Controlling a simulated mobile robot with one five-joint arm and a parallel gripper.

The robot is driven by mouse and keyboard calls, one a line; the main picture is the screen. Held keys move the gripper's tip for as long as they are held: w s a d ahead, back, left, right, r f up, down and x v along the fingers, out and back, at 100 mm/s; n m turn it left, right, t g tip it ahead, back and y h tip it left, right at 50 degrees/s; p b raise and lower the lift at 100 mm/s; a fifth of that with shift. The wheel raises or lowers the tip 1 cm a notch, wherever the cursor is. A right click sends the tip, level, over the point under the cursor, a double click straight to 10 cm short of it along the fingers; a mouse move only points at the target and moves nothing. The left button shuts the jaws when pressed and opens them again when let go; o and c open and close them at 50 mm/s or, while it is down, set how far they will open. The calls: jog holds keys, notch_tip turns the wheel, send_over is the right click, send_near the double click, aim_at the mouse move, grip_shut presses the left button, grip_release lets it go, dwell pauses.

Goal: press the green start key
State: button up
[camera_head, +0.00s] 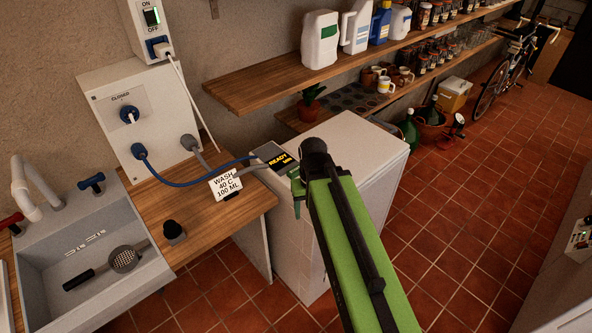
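A white machine (345,140) stands in the middle, with a dark display (279,163) reading READY in yellow on its top left. My green and black arm reaches in from the bottom right over this machine. The arm's end hides part of the top beside the display. Green parts at my gripper (298,187) show just below the display, near the machine's front left edge. I cannot tell whether the jaws are open or shut, or whether they touch the machine. I cannot make out a separate green start key; it may be hidden behind the arm.
A card (225,184) reading WASH 40 C 100 ML stands left of the display. A blue hose (190,184) runs from the wall panel (135,105) to the machine. A sink (90,255) is at left. Shelves (270,85) hang behind.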

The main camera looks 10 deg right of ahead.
grip_shut()
jog(key=shift+d, duration=0.1)
dwell(1.4)
